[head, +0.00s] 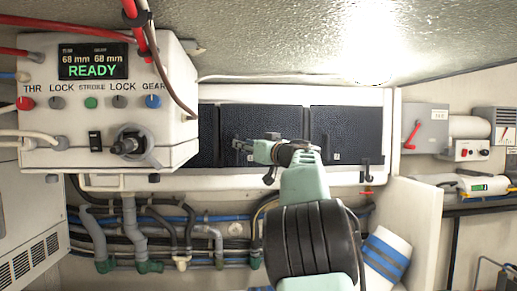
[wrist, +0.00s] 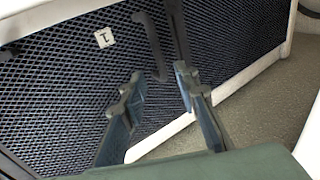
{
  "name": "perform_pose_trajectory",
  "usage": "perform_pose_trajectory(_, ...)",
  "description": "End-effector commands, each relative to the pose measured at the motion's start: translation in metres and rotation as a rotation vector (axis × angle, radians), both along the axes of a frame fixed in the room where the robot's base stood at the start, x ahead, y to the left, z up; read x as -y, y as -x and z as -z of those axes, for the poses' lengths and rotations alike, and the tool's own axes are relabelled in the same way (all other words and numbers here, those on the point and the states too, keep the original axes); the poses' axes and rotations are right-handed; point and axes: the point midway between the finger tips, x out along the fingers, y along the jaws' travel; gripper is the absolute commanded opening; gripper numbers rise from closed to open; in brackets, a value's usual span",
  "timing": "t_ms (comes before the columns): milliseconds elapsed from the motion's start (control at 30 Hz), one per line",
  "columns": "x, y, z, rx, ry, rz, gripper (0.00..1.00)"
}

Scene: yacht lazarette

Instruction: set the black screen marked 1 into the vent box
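The white vent box (head: 388,110) runs across the middle of the head view, with several black mesh screens side by side in its front. The right screen (head: 345,125) carries a small white tag, too small to read there. In the wrist view, a black mesh screen (wrist: 70,85) bears a white tag (wrist: 104,38) that seems to read 1, turned over. A black handle (wrist: 152,47) stands out from this screen. My gripper (head: 240,148) is in front of the middle screen (head: 260,118), partly hiding it. Its fingers (wrist: 160,92) are apart with nothing between them.
A white control unit (head: 150,100) with a READY display juts out at left. Hoses and pipes (head: 130,225) run below the vent box. A white panel (head: 415,215) stands at lower right, near a blue-striped cylinder (head: 388,255). Grey switch boxes (head: 425,125) are on the right wall.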

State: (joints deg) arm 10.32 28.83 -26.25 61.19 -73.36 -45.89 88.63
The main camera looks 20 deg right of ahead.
Motion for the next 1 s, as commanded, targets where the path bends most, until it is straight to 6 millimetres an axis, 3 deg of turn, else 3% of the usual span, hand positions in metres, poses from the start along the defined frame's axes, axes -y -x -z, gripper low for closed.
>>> perform_pose_trajectory(500,0.017,0.077,0.005,0.002,0.0,0.0,0.28)
perform_pose_trajectory(700,0.02,0.088,0.007,0.001,0.0,0.0,0.28)
perform_pose_trajectory(1000,0.02,0.089,0.007,0.002,0.001,0.0,0.28)
